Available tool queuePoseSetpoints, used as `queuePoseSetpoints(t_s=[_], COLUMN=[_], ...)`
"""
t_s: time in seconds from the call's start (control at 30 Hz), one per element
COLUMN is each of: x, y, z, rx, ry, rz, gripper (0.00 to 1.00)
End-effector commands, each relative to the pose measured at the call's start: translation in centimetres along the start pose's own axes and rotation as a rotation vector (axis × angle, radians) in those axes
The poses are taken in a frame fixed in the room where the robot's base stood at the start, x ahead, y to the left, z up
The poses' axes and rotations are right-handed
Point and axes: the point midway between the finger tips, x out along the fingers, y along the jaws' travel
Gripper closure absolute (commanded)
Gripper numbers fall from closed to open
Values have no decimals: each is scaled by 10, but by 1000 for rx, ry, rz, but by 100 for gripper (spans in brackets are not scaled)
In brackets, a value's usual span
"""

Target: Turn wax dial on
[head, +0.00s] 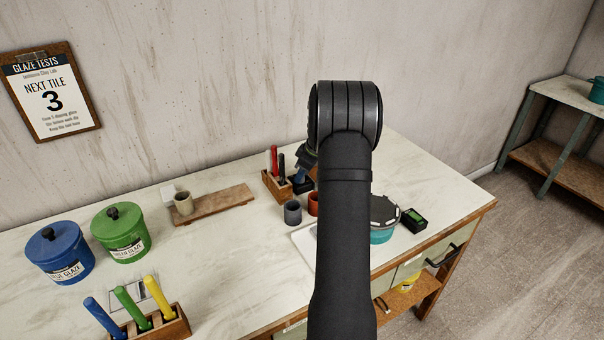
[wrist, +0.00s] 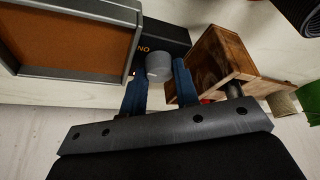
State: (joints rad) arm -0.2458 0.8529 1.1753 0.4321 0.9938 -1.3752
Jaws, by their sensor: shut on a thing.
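The wax dial (wrist: 158,66) is a pale grey round knob on a black box (wrist: 165,38) in the wrist view. Part of an orange marking, which looks like "ON" upside down, shows beside the knob. My gripper (wrist: 159,80) has its two blue fingers on either side of the knob, shut on it. In the head view my gripper (head: 303,172) is at the back of the bench, low over a dark box (head: 300,186). My arm hides much of that area, and the knob cannot be made out there. The knob's exact angle cannot be told.
A wooden holder (head: 278,187) with red and black tools stands close left of the gripper. A grey-rimmed tray (wrist: 138,48) with an orange-brown surface lies beside the dial box.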

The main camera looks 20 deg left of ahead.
Motion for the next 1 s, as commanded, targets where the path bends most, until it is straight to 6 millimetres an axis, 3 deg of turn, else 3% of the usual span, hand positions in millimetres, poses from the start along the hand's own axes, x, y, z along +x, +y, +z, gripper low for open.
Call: queuePoseSetpoints(t_s=[0.43, 0.83, 0.87, 0.9, 1.0], x=[0, 0, 0, 0, 0], y=[-3, -2, -2, -2, -2], z=[0, 0, 0, 0, 0], rx=[311, 346, 346, 345, 345], ry=[-2, 0, 0, 0, 0], rz=[129, 143, 143, 143, 143], gripper=[95, 95, 70, 63, 63])
